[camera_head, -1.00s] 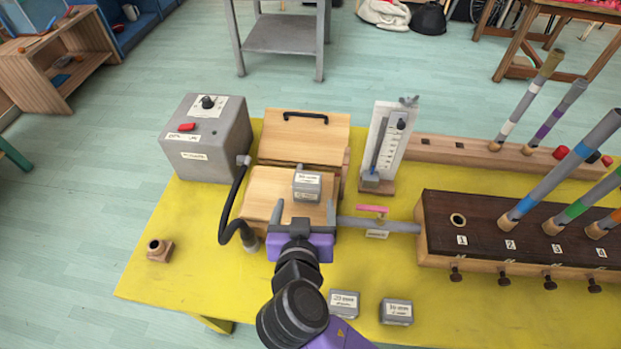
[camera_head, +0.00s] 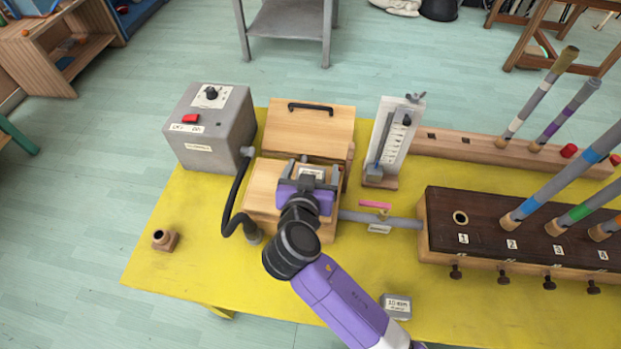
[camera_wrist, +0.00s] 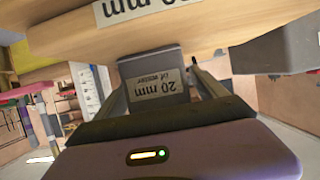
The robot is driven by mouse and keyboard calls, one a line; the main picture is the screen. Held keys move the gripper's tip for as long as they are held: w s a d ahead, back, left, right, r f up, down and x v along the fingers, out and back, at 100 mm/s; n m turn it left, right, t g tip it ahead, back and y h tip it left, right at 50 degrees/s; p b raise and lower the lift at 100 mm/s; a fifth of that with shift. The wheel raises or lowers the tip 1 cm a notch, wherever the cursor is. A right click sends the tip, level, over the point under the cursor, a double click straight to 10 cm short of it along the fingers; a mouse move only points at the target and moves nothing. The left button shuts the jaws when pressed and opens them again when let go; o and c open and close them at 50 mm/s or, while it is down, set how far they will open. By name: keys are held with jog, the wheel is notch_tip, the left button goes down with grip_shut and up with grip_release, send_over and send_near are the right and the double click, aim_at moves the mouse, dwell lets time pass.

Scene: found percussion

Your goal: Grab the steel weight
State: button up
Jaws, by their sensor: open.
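The steel weight (camera_head: 312,173) is a small grey block with a white label, on the pale wooden bellows box. In the wrist view the weight (camera_wrist: 153,66) shows a label reading "20 mm of water", upside down. My gripper (camera_head: 311,168) is over the front of the box with its fingers open. In the wrist view the gripper (camera_wrist: 158,82) has one finger on each side of the weight. I cannot tell whether either finger touches it. The weight's lower part is hidden behind my gripper in the head view.
Another grey weight (camera_head: 397,305) lies near the yellow table's (camera_head: 200,245) front edge. A grey box (camera_head: 209,128) with a black hose is left, a gauge stand (camera_head: 391,140) behind right. A dark block (camera_head: 490,232) with striped tubes stands right.

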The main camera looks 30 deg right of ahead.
jog(key=shift+c, duration=0.2)
grip_shut()
jog(key=shift+r, duration=0.1)
